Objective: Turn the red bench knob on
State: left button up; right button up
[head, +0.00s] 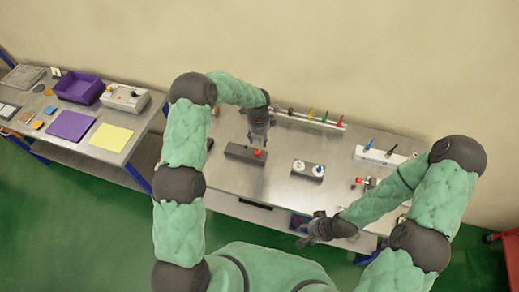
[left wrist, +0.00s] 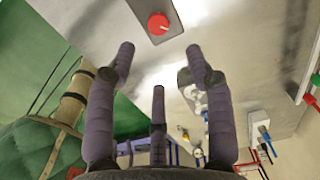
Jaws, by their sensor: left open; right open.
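The red bench knob (head: 258,153) sits at the right end of a dark grey box on the steel bench. It also shows in the left wrist view (left wrist: 158,24), round and red with a light pointer line, on a dark plate. My left gripper (head: 258,143) is close above the box in the head view. Its fingers (left wrist: 160,75) are spread and empty, and the knob lies beyond their tips, apart from them. My right gripper (head: 304,240) is open and empty near the bench's front edge.
A grey box with white round parts (head: 308,170) stands right of the knob box. A rail with coloured handles (head: 310,119) runs along the back.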

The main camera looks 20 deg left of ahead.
aim_at(259, 152)
pick_arm(q)
notch_tip(259, 152, down, 10)
jog(key=shift+p, duration=0.9)
jog(key=shift+c, duration=0.2)
